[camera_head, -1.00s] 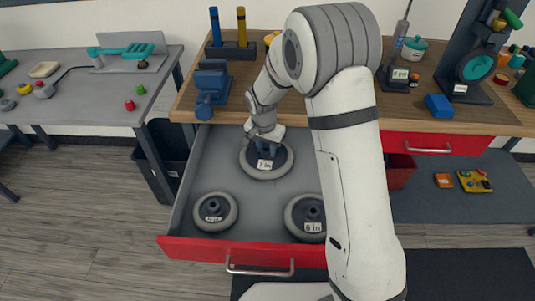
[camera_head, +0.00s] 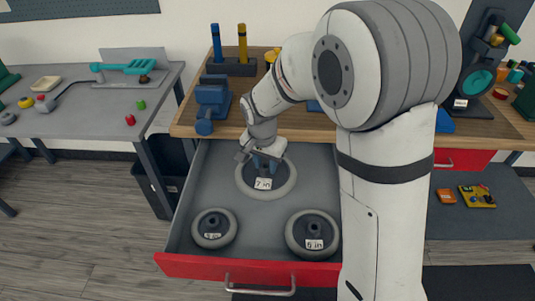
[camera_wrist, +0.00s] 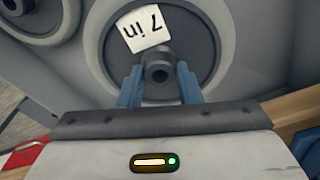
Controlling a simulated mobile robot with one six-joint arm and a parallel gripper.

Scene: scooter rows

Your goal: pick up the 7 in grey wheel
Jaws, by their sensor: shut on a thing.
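The 7 in grey wheel (camera_head: 283,186) is in the back part of the open red-fronted drawer, with a pale rim, dark disc and a "7 in" label facing up. My gripper (camera_head: 266,164) comes down over it from behind. In the wrist view, the blue fingers (camera_wrist: 158,84) stand on either side of the wheel's dark hub post and are shut on it. The wheel's label and disc (camera_wrist: 198,42) show beyond the hub there. I cannot tell whether the wheel is clear of the drawer floor.
Two smaller wheels lie at the drawer's front: one at left (camera_head: 214,230) and the 6 in wheel (camera_head: 313,234) at right. The workbench with a blue vise (camera_head: 211,100) is behind. The drawer front (camera_head: 240,271) has a metal handle. My arm hides the drawer's right side.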

